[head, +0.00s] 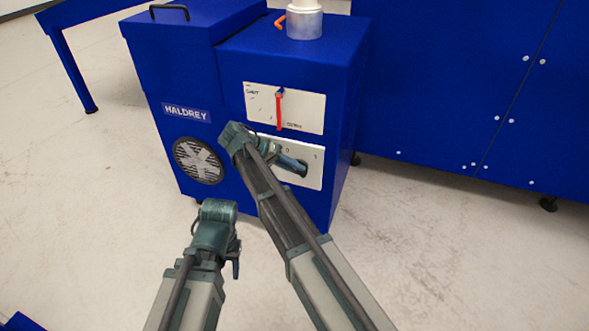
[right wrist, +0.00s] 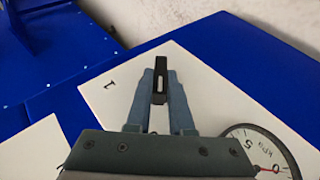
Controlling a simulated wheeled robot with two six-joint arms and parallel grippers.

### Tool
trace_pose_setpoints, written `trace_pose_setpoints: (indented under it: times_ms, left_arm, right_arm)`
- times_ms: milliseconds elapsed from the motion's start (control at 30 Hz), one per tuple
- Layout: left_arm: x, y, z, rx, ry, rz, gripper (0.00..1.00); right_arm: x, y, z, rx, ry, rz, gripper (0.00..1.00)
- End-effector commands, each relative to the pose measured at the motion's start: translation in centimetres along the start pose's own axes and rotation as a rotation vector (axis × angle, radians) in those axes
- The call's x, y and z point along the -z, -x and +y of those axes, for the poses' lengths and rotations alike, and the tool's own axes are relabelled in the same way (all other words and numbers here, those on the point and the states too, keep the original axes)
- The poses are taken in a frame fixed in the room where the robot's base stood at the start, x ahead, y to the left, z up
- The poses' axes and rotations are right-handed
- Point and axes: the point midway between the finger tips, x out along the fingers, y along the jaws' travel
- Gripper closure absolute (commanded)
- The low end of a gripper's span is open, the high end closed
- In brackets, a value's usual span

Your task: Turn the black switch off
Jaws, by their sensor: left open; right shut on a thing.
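The black switch (right wrist: 160,66) sits on a white panel (right wrist: 213,92) and shows between my right fingertips in the right wrist view. My left gripper (head: 236,265) is open, low in front of the machine, and away from the panel.
Above the lower panel, another white panel (head: 255,105) carries a red lever (head: 278,110). A round fan grille (head: 198,160) is at the left. A pressure gauge (right wrist: 262,155) lies close to my right gripper. Blue cabinets (head: 460,90) stand right; the pale floor (head: 440,255) is clear.

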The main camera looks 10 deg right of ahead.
Motion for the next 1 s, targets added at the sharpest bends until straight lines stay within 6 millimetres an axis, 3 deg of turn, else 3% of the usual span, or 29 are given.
trace_pose_setpoints:
  times_ms: [300, 333, 467, 1000]
  left_arm:
    - [0.0, 0.0, 0.0, 0.0, 0.0, 0.0, 0.5]
    - [0.0, 0.0, 0.0, 0.0, 0.0, 0.0, 0.5]
    - [0.0, 0.0, 0.0, 0.0, 0.0, 0.0, 0.5]
    - [-0.1, 1.0, -0.1, 0.0, 0.0, -0.001, 0.5]
  right_arm:
    - [-0.2, -0.1, 0.0, 0.0, 0.002, -0.007, 1.0]
    - [-0.2, -0.1, 0.0, 0.001, 0.002, -0.007, 0.75]
    - [-0.2, -0.1, 0.0, 0.0, 0.001, -0.005, 0.51]
    - [0.5, 0.5, 0.7, 0.0, 0.0, -0.002, 0.5]
